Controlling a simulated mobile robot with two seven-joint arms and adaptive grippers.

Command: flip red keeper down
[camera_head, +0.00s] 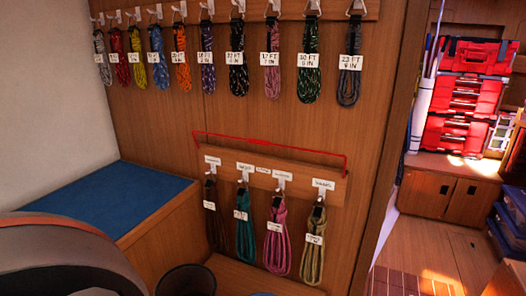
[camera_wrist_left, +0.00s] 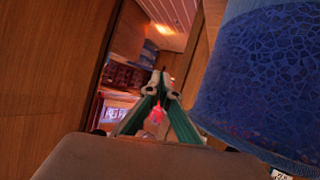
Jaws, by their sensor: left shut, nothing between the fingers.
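The red keeper (camera_head: 270,144) is a thin red bar with short bent ends on the wood wall. It stands raised above the lower hook board (camera_head: 262,176), its long bar over the row of white hooks. Several coiled lines hang from that board, including a brown, a teal (camera_head: 245,225), a pink (camera_head: 276,240) and a tan one (camera_head: 313,245). My left gripper (camera_wrist_left: 160,84) shows in the left wrist view with its fingertips together, apparently empty. A small red spot shows between its finger links. The keeper cannot be made out in that view. My right gripper is not seen.
An upper board (camera_head: 225,12) holds several labelled coils. A blue-topped bench (camera_head: 120,200) stands at the left, and a dark round bin (camera_head: 186,281) is below the lower coils. A doorway at right opens on red cases (camera_head: 465,95). A blue mottled surface (camera_wrist_left: 270,80) fills the wrist view's right.

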